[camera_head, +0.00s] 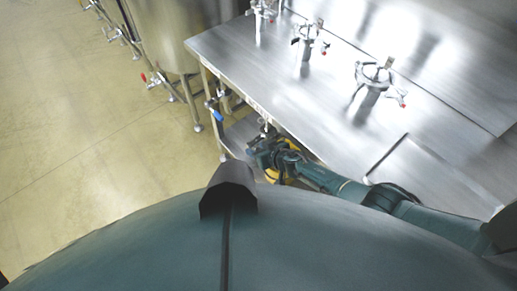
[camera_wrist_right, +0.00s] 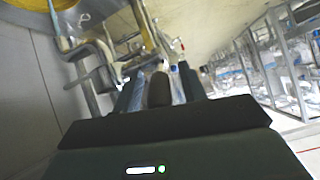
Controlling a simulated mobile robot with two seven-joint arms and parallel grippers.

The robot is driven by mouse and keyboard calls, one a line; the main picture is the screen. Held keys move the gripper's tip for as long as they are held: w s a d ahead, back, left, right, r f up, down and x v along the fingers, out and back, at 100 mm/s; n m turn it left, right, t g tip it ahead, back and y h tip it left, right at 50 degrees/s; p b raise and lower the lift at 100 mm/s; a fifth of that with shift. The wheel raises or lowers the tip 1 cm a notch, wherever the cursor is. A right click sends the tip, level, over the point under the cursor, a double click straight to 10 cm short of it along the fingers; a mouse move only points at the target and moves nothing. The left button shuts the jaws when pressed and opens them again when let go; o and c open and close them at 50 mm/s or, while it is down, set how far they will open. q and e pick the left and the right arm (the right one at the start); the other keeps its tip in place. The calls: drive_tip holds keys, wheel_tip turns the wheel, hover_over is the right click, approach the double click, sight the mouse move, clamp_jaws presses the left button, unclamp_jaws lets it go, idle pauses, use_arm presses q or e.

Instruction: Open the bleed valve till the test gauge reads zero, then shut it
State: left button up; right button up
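My right gripper (camera_head: 262,147) is low at the near edge of the steel bench in the head view, by small pipe fittings (camera_head: 265,128). In the right wrist view its two blue-grey fingers (camera_wrist_right: 161,80) stand apart. A dark rounded knob-like part (camera_wrist_right: 158,92) shows between them, in line with a metal pipe (camera_wrist_right: 145,22). I cannot tell whether the fingers touch it. A lever with a red tip (camera_wrist_right: 181,44) is just beyond the fingers. I cannot make out which part is the bleed valve. No gauge dial is readable. My left gripper is out of view.
The steel bench (camera_head: 262,82) carries several clamp-like fittings with handles (camera_head: 374,75). A blue-handled valve (camera_head: 217,115) is by its left leg. A steel tank (camera_head: 165,30) and a red-handled valve (camera_head: 144,77) stand left. The floor (camera_head: 70,140) at left is clear.

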drive_tip(key=shift+d+r, duration=0.1)
drive_tip(key=shift+d+r, duration=0.2)
drive_tip(key=shift+r, duration=0.1)
drive_tip(key=shift+s+d+r, duration=0.1)
drive_tip(key=shift+s, duration=0.3)
drive_tip(key=shift+s+d+r, duration=0.2)
drive_tip(key=shift+r, duration=0.2)
drive_tip(key=shift+s+d, duration=0.15)
drive_tip(key=shift+s, duration=0.15)
use_arm(q)
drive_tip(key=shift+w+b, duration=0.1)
drive_tip(key=shift+b, duration=0.35)
use_arm(e)
drive_tip(key=s+d, duration=0.7)
drive_tip(key=s, duration=0.3)
